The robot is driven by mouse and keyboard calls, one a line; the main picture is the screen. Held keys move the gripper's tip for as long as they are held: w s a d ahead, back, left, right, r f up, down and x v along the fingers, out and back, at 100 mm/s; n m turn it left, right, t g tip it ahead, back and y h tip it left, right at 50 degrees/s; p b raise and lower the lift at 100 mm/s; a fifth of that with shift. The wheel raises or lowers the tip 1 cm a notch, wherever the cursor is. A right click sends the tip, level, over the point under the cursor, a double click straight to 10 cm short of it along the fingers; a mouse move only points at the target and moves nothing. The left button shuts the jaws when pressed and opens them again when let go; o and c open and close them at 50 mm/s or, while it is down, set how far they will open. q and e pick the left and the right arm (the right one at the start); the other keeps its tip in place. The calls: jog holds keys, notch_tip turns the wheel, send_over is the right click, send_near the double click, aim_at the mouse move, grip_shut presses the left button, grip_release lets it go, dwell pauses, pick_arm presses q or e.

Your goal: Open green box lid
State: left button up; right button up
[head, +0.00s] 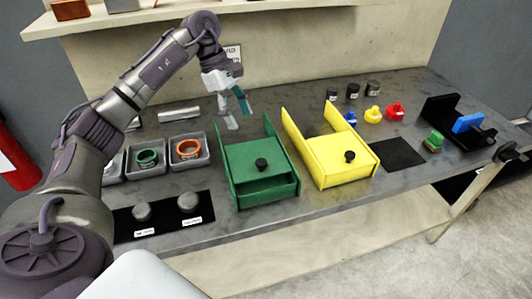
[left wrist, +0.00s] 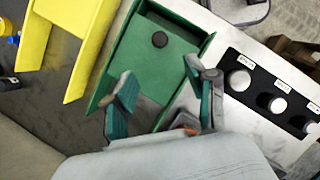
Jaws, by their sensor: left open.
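The green box (head: 272,193) stands near the front middle of the bench, with raised side walls. Its flat green lid (head: 241,158) lies between those walls and carries a black knob (head: 262,164). In the left wrist view the green lid (left wrist: 150,68) and the black knob (left wrist: 159,40) show beyond the fingers. My left gripper (head: 238,113) is open and empty, above and behind the green box in the head view. In the left wrist view my left gripper (left wrist: 162,78) has its fingers spread wide, with the knob ahead of them. My right gripper is not in view.
A yellow box (head: 335,175) with a black knob stands right of the green one. Grey trays with rings (head: 188,150) and a black mat with round knobs (head: 165,215) lie to the left. Coloured pieces (head: 373,113) and a black fixture (head: 455,125) are at right.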

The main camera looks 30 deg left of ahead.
pick_arm(q)
jog(key=p, duration=0.2)
send_near(261, 161)
jog(key=p+x, duration=0.1)
jog(key=x, duration=0.7)
jog(key=shift+r, duration=0.1)
jog(key=shift+d+f+p, duration=0.15)
jog(key=shift+f+p, duration=0.15)
jog(key=shift+f, duration=0.2)
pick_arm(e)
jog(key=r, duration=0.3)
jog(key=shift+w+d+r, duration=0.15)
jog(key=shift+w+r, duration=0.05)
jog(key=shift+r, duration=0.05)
pick_arm(q)
grip_shut()
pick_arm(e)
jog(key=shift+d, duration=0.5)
